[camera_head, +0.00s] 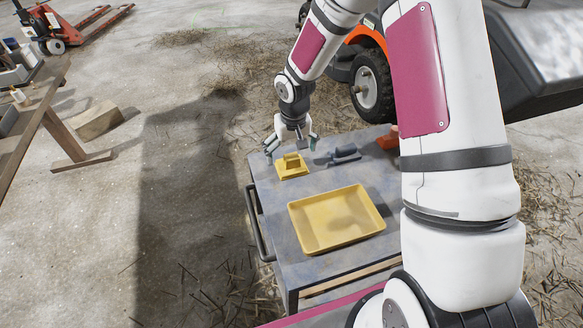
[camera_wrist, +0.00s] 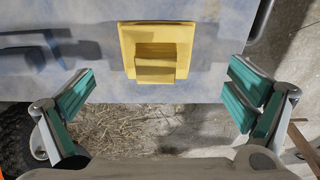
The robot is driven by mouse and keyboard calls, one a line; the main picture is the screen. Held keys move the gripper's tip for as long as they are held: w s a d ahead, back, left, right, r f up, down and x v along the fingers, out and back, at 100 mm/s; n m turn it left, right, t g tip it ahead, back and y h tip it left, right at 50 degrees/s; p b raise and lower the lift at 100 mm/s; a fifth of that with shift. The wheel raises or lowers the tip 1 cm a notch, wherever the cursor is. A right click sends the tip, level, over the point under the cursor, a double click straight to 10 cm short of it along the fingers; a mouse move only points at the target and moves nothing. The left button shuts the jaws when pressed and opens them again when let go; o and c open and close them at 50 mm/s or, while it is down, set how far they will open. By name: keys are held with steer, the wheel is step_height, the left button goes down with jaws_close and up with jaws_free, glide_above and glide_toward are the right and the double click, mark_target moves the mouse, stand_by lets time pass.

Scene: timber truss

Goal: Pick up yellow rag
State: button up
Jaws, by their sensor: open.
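The yellow rag (camera_head: 291,167) lies near the far left corner of the cart top, a flat yellow square with a raised, folded-looking middle. In the wrist view the rag (camera_wrist: 155,72) is at the top centre, near the cart's edge. My gripper (camera_head: 292,143) is over that end of the cart, just above and beyond the rag in the head view. In the wrist view my gripper (camera_wrist: 163,92) is open and empty, with its green-padded fingers wide apart on either side of the rag. The exact height above it is hard to tell.
The cart top (camera_head: 285,205) also bears a shallow yellow tray (camera_head: 338,218), a blue-grey tool (camera_head: 345,154) right of the rag, and an orange-red object (camera_head: 388,140) partly behind my arm. A wheeled machine (camera_head: 372,88) stands behind the cart. A wooden bench (camera_head: 45,110) is at left.

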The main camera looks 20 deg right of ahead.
mark_target(292, 157)
steer(key=shift+w+d+f+b, duration=0.15)
steer(key=shift+f+b, duration=0.25)
steer(key=shift+f, duration=0.5)
steer(key=shift+w+f+b, duration=0.15)
steer(key=shift+f+b, duration=0.25)
steer(key=shift+f, duration=0.55)
steer(key=shift+w+d+f+b, duration=0.15)
steer(key=shift+f+b, duration=0.25)
steer(key=shift+f, duration=0.5)
steer(key=shift+a, duration=0.1)
steer(key=shift+r, duration=0.1)
steer(key=c, duration=1.3)
